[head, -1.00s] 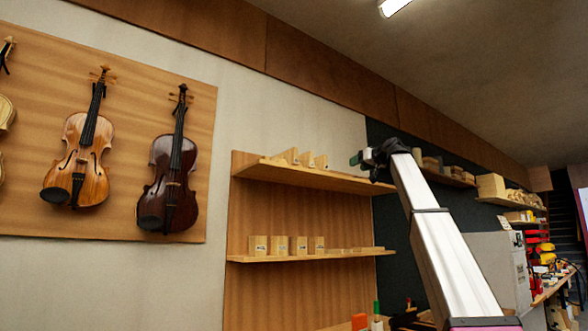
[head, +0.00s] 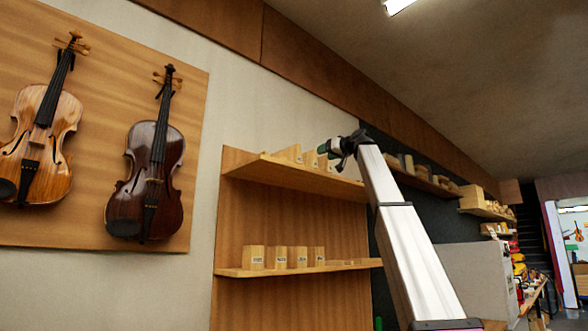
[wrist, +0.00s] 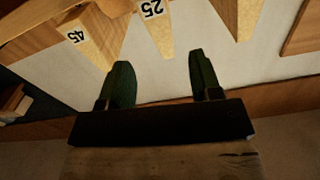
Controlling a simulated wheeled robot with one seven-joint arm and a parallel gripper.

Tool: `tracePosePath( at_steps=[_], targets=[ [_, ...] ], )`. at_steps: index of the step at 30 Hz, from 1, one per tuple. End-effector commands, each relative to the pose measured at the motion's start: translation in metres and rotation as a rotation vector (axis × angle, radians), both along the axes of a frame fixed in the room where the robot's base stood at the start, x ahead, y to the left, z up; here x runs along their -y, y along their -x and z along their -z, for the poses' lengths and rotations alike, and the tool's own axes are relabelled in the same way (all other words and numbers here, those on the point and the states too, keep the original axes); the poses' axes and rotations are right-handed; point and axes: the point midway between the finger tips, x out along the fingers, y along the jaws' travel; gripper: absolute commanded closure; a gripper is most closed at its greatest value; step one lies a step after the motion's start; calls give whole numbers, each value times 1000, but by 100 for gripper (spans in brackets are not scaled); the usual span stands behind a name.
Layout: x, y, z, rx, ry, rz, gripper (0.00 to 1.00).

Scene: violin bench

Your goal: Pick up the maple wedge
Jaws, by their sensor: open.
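Several pale wooden wedges stand on the upper shelf in the head view, one of them a wedge (head: 289,153) at the left. I cannot tell which is the maple one. In the wrist view a wedge marked 45 (wrist: 97,36) is at the upper left, a wedge marked 25 (wrist: 157,30) at the upper middle, and an unmarked-looking wedge (wrist: 239,14) at the upper right. My gripper (wrist: 160,66) is open with nothing between its green fingers. The narrow end of the 25 wedge points towards the gap. In the head view my gripper (head: 322,148) is at the right end of the wedge row, partly covering it.
The upper shelf (head: 300,175) is on a wooden wall unit. A lower shelf (head: 290,270) holds several wooden blocks (head: 276,257). Violins (head: 150,180) hang at the left. More shelves with wooden pieces (head: 472,194) and a grey cabinet (head: 470,268) are at the right.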

Motion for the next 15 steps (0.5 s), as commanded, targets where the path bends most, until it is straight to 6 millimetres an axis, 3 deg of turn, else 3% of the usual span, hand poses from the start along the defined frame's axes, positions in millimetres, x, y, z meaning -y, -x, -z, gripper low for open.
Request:
tracePosePath(
  at_steps=[9, 15],
  targets=[
    [-32, -32, -1, 0, 0, -1, 42],
    [-40, -39, -1, -1, 1, 0, 42]
  ],
)
